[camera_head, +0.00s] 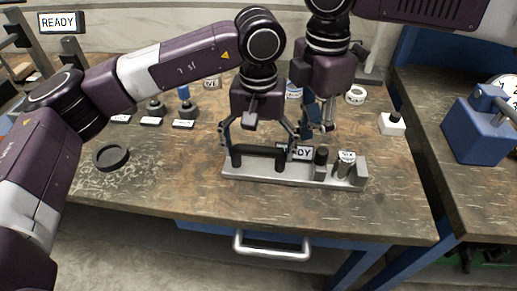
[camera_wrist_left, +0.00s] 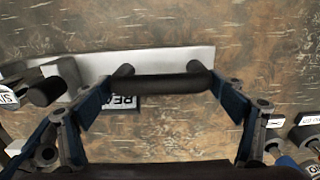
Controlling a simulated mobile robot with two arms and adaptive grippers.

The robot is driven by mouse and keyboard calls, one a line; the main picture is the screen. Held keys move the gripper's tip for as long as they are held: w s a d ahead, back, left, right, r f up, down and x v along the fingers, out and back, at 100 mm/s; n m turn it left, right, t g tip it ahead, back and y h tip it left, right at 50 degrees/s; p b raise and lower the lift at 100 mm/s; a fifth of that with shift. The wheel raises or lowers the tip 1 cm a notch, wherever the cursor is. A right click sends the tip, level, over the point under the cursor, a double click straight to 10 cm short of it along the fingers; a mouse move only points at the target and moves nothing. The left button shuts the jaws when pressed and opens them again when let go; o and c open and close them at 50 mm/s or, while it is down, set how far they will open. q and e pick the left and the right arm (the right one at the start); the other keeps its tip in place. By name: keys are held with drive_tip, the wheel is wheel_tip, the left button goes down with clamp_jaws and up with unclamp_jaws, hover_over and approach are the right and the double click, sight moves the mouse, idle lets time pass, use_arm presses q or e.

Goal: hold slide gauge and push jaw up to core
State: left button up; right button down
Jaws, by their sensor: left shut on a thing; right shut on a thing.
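The slide gauge (camera_head: 270,176) is a long pale metal bar lying near the table's front edge. Its black handle (camera_head: 259,151) also shows in the left wrist view (camera_wrist_left: 165,87). My left gripper (camera_head: 262,143) is shut on this handle, one finger at each end. Toward the bar's right end stand a black knob (camera_head: 321,155) on a metal block, taken as the jaw, and a labelled metal cylinder (camera_head: 346,162), perhaps the core. A gap shows between block and cylinder. My right gripper (camera_head: 323,125) is shut just behind and above the knob; what it holds is unclear.
A READY plate (camera_head: 295,152) lies behind the bar. A black round dish (camera_head: 112,157) is at the left. Several labelled pieces stand at the back left. A white block with a black knob (camera_head: 392,123) is at the right. The front right tabletop is clear.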

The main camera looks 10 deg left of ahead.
sight(320, 151)
use_arm(q)
drive_tip(key=shift+r, duration=0.1)
use_arm(e)
drive_tip(key=shift+f, duration=2.85)
drive_tip(key=shift+d, duration=1.35)
drive_tip(key=shift+s+d+f, duration=0.1)
drive_tip(key=shift+d+f, duration=0.05)
drive_tip(key=shift+d, duration=0.45)
drive_tip(key=shift+d+f, duration=0.1)
drive_tip(key=shift+d, duration=0.45)
use_arm(q)
drive_tip(key=shift+a+r, duration=0.1)
use_arm(e)
drive_tip(key=shift+s+a, duration=0.15)
drive_tip(key=shift+a, duration=1.05)
use_arm(q)
drive_tip(key=shift+w, duration=0.1)
use_arm(e)
wheel_tip(320, 151, up, 2)
drive_tip(key=shift+r, duration=0.1)
drive_tip(key=shift+w+r, duration=0.15)
drive_tip(key=shift+r, duration=1.2)
drive_tip(key=shift+w+r, duration=0.1)
drive_tip(key=shift+r, duration=1.2)
